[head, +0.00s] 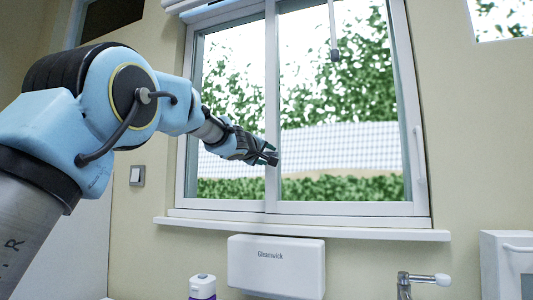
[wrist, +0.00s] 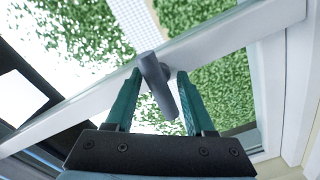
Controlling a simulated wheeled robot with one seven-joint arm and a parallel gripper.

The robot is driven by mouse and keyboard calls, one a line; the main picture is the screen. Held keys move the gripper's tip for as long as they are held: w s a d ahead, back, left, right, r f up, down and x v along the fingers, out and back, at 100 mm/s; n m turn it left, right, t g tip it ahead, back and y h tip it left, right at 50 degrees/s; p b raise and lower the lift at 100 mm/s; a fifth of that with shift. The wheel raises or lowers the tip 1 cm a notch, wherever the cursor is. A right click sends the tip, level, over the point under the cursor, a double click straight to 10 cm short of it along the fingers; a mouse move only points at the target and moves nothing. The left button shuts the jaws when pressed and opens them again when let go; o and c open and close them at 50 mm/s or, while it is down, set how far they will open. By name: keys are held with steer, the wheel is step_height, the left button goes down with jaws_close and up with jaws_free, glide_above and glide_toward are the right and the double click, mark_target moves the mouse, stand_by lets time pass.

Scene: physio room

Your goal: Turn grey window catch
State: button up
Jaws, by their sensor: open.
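The grey window catch (wrist: 160,84) is a short dark-grey lever on the white window frame, seen in the wrist view. It slants from its pivot at the frame down toward the gripper palm. My gripper (wrist: 158,76) is open, with one teal finger on each side of the catch. A small gap seems to show on the right; I cannot tell whether the left finger touches it. In the head view my gripper (head: 271,154) is at the window's middle upright, and its fingers largely hide the catch there.
The sliding window (head: 340,207) has a white sill (head: 300,230) below it. Under the sill are a white dispenser (head: 277,267), a tap (head: 423,280) and a bottle (head: 202,287). A pull cord (head: 333,35) hangs at the top. A wall switch (head: 137,176) is at left.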

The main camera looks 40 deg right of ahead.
jaws_close()
stand_by(0.4)
stand_by(1.2)
jaws_free()
steer(key=shift+a, duration=0.1)
steer(key=b+v, duration=0.5)
steer(key=v, duration=0.5)
steer(key=shift+s+a, duration=0.15)
steer(key=shift+a, duration=0.15)
